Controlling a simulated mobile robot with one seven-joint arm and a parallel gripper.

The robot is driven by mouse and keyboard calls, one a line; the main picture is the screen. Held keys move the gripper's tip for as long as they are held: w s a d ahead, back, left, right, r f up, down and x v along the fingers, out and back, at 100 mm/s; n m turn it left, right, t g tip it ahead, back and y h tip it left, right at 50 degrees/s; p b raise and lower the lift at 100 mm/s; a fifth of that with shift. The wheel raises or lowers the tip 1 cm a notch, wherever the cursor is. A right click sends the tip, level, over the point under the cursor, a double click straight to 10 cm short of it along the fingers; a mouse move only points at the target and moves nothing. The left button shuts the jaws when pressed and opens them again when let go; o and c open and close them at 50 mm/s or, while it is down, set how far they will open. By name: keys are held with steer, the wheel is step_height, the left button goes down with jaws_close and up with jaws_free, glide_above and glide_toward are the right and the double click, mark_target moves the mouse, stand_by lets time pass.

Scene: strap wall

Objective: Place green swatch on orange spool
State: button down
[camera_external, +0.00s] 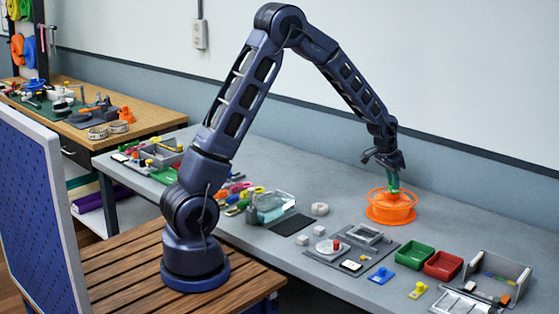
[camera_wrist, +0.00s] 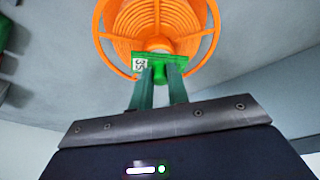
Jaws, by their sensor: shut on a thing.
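The orange spool (camera_external: 391,210) stands on the grey bench to the right of my arm in the external view. It also shows in the wrist view (camera_wrist: 158,22), with its ribbed round face and open rim. My gripper (camera_external: 393,187) is directly above the spool, pointing down. In the wrist view my gripper (camera_wrist: 158,80) is shut on the green swatch (camera_wrist: 150,57), which has a white label reading 35. The swatch overlaps the near part of the spool in that view. I cannot tell whether it touches the spool.
A green tray (camera_external: 415,254) and a red tray (camera_external: 443,264) sit in front of the spool. A grey open box (camera_external: 497,272) stands at the right. A white ring (camera_external: 320,209) lies left of the spool. The bench behind the spool is clear up to the wall.

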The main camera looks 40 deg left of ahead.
steer(key=shift+f, duration=0.3)
steer(key=c, duration=1.4)
jaws_free()
steer(key=shift+o, duration=0.2)
steer(key=s+a+r, duration=0.4)
steer(key=s+r, duration=0.1)
steer(key=r, duration=0.4)
steer(key=s+a+r, duration=0.3)
steer(key=s+r, duration=0.2)
steer(key=r, duration=0.5)
steer(key=s+a+r+n, duration=0.1)
steer(key=s+a+r, duration=0.25)
steer(key=s, duration=0.25)
steer(key=s+a+r+n, duration=0.1)
steer(key=s+a+r, duration=0.1)
steer(key=s+a, duration=0.3)
steer(key=s+a+n, duration=0.1)
steer(key=s+a, duration=0.2)
steer(key=s, duration=0.8)
steer(key=s+a+n+t+y, duration=0.1)
steer(key=s+a, duration=0.2)
steer(key=s, duration=0.8)
steer(key=shift+s+r, duration=0.2)
steer(key=shift+s, duration=0.15)
